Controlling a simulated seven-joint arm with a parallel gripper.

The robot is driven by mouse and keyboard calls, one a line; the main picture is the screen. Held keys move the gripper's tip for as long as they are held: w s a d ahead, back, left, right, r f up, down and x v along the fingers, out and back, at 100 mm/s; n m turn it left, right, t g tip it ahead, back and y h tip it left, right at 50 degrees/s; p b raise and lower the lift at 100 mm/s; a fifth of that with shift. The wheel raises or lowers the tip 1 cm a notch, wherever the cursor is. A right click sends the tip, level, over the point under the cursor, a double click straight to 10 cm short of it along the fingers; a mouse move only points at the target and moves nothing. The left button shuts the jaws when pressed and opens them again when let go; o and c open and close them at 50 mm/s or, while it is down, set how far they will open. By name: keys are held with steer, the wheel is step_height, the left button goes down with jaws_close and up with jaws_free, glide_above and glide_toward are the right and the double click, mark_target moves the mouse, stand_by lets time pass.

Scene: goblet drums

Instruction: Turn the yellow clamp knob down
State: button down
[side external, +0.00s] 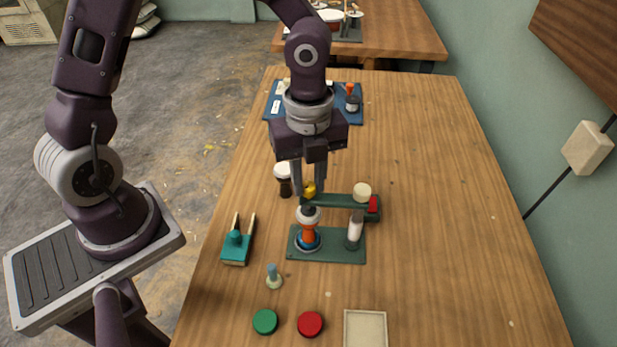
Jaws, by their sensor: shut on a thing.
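The yellow clamp knob (309,188) sits near the left end of a dark green clamp arm (338,201), above an orange, white and blue goblet drum (308,235). My gripper (309,192) points straight down with a finger on each side of the knob and is shut on it. The fingers cover part of the knob. The drum stands upright on a green base plate (340,254), under the left end of the clamp arm. A pale post (354,231) rises at the plate's right. The exact gap between clamp and drum is too small to tell.
A dark, white-topped drum (284,182) stands close left of my gripper. A red block (373,204) and cream knob (362,191) are right. A teal tool (236,248), small peg (273,277), green disc (265,321), red disc (310,324) and tray (365,330) lie nearer. The table's right is clear.

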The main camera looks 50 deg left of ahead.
mark_target(308, 185)
steer(key=shift+m, duration=0.5)
stand_by(0.3)
steer(key=c, duration=1.2)
jaws_free()
steer(key=shift+o, duration=0.2)
step_height(308, 185, up, 7)
steer(key=shift+r, duration=0.1)
steer(key=shift+a, duration=0.1)
